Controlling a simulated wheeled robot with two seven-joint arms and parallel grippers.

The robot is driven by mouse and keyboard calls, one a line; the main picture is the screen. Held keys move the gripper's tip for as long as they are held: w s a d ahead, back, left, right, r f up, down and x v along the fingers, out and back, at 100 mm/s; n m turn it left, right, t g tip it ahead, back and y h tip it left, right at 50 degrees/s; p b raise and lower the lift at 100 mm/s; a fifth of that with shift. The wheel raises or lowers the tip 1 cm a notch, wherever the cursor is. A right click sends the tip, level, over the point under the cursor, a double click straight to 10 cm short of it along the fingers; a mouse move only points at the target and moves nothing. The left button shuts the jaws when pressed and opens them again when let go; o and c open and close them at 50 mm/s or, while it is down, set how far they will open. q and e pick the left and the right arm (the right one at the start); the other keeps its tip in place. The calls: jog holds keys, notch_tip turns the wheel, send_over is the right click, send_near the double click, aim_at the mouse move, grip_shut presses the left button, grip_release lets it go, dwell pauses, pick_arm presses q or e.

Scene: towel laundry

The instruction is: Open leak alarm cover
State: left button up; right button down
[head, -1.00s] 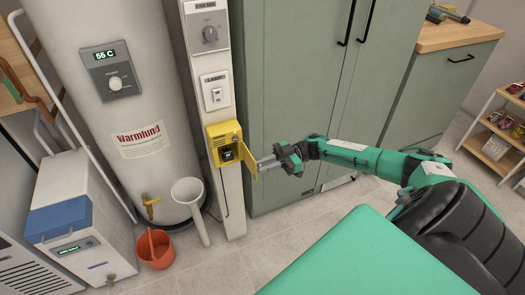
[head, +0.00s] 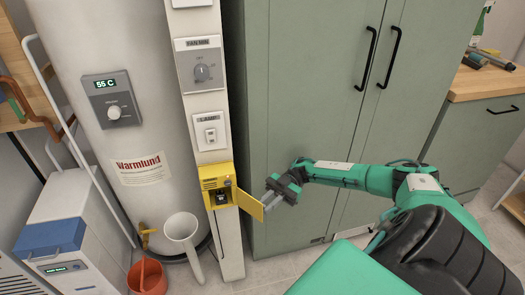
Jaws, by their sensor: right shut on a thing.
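The yellow leak alarm box (head: 211,182) is mounted low on a narrow white panel. Its yellow cover (head: 250,203) stands swung open toward the right, and a dark switch (head: 221,198) shows inside the box. My right gripper (head: 268,204) is at the free edge of the cover, shut on it. The fingertips are partly hidden by the cover. My left gripper is not in view.
Above the box on the panel are a lamp switch (head: 210,132) and a fan dial (head: 201,72). A white water heater (head: 135,200) stands left, with an orange bucket (head: 147,277) below. Green cabinets (head: 300,100) stand close behind my right arm.

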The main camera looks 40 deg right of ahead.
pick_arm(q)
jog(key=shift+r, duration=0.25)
pick_arm(e)
jog(key=c, duration=1.3)
grip_release()
jog(key=shift+c, duration=0.2)
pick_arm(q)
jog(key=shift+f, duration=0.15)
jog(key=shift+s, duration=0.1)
pick_arm(e)
jog(key=shift+r, duration=0.1)
